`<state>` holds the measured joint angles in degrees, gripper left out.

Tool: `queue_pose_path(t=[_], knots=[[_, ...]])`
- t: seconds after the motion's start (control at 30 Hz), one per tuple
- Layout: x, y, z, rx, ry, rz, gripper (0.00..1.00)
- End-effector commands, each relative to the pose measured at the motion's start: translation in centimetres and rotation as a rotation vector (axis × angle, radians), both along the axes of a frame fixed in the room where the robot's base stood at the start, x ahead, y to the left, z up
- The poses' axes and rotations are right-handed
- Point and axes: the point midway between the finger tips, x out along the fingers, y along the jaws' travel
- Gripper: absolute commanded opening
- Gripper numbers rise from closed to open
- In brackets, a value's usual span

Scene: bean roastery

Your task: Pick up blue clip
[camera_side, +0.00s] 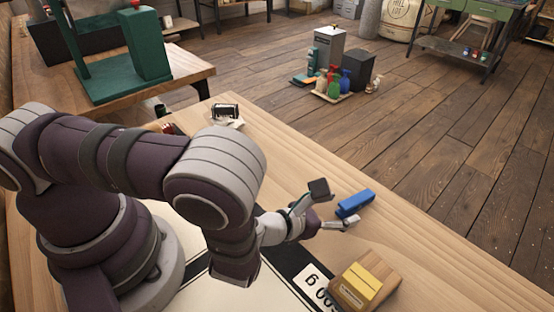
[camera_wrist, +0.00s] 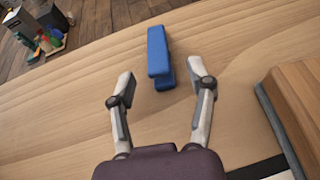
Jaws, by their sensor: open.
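The blue clip (camera_side: 355,203) lies on the wooden table near its far edge in the side view. In the wrist view the blue clip (camera_wrist: 158,55) lies lengthwise, just ahead of the fingertips and roughly between their lines. My gripper (camera_side: 333,207) is open and empty in the side view, close to the clip's left side. In the wrist view my gripper (camera_wrist: 158,78) has its two fingers spread apart, with the near end of the clip close to the gap between them. I see no contact with the clip.
The table's far edge drops to the floor just beyond the clip.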

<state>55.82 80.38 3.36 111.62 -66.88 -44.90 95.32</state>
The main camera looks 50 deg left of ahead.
Motion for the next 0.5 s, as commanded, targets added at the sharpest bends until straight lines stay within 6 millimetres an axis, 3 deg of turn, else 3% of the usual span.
queue_pose_path(t=[0.13,0.37,0.5], knots=[[1.7,-0.2,-0.7,-0.002,0.000,0.004,0.54],[1.9,-0.3,-0.8,0.001,0.002,0.001,0.54],[1.9,-0.3,-0.8,0.001,0.002,0.001,0.37]])
